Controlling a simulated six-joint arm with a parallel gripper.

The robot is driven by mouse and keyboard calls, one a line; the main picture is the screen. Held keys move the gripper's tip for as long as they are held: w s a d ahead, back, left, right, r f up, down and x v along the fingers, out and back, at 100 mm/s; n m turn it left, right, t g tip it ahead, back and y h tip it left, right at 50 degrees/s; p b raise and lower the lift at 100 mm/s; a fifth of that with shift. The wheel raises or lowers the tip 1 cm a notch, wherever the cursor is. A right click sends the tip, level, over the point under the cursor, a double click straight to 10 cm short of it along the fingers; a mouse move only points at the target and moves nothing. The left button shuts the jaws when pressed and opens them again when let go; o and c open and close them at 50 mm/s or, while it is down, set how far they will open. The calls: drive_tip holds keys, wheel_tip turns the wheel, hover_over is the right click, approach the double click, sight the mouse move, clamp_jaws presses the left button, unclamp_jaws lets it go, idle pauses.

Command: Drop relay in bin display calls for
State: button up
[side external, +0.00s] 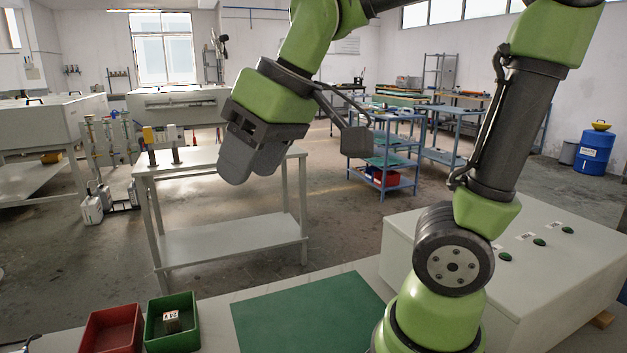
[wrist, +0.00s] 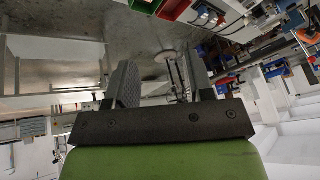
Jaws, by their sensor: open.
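A small grey block with dark lettering (side external: 171,321), apparently the relay, sits inside the green bin (side external: 190,338) at the lower left of the side view. A red bin (side external: 88,335) stands left of it and looks empty. My gripper (side external: 252,168) is high above the bench, up and right of the bins, apart from both. In the wrist view my gripper (wrist: 165,85) has its two fingers spread with nothing between them. Parts of a red bin (wrist: 176,9) and a green bin (wrist: 144,6) show at the top edge there. I cannot make out a display in either view.
A green mat (side external: 305,315) lies clear on the bench right of the bins. A white box with green buttons (side external: 590,265) stands at the right. A metal table (side external: 225,240) and a blue cart (side external: 385,160) are behind the bench.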

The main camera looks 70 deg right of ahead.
drive_tip(key=s+f+m+t, duration=0.1)
drive_tip(key=s+m, duration=0.2)
drive_tip(key=s, duration=0.4)
drive_tip(key=shift+s+f+t, duration=0.25)
drive_tip(key=shift+s+t, duration=0.1)
drive_tip(key=shift+t, duration=0.05)
drive_tip(key=shift+a, duration=0.1)
idle(0.5)
